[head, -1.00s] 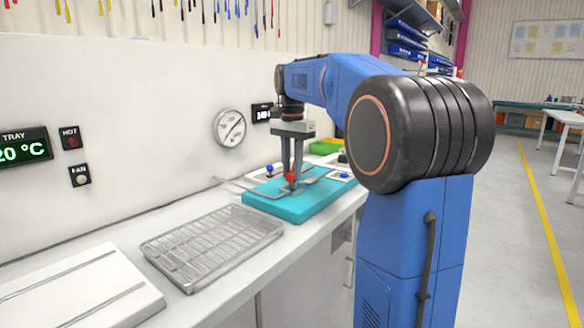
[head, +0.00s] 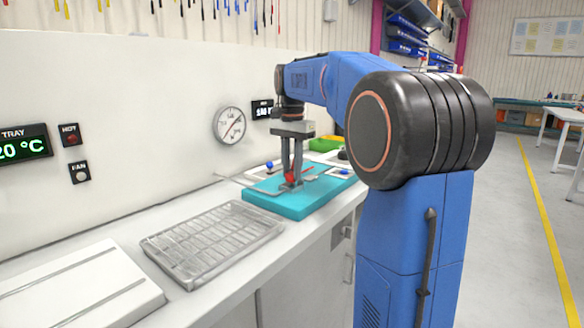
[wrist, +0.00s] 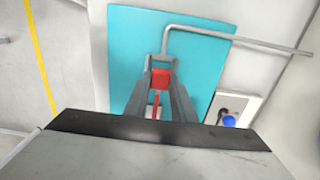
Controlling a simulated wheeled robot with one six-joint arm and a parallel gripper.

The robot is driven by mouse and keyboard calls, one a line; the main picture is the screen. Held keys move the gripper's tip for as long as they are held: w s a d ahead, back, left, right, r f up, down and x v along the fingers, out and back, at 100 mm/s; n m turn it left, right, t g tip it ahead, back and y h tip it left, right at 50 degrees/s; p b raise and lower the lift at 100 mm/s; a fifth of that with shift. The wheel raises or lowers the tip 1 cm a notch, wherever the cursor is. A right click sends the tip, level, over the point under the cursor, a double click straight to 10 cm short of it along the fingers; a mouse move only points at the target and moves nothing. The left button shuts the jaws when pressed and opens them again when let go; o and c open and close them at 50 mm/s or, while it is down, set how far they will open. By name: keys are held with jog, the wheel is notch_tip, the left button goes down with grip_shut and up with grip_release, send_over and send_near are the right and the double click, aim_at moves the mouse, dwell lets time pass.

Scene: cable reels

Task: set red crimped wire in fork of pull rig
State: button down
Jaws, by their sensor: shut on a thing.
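My gripper (head: 291,178) points down over the teal base (head: 312,203) of the rig on the bench. Its fingers are shut on the red crimped wire (wrist: 160,80), whose red block shows between the fingertips in the wrist view. The wire's red end also shows at the fingertips in the head view (head: 289,178). A grey bent rod (wrist: 205,33) runs across the teal base. The fork is largely hidden by the fingers, so I cannot tell whether the wire sits inside it.
A clear compartment tray (head: 212,242) lies on the bench left of the rig. A white panel with a blue knob (wrist: 229,121) is beside the teal base. A green bin (head: 325,145) stands behind. A round gauge (head: 229,125) hangs on the wall.

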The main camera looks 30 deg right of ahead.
jog(key=shift+f, duration=0.9)
jog(key=c, duration=1.4)
grip_release()
notch_tip(320, 180, up, 18)
jog(key=shift+f, duration=0.25)
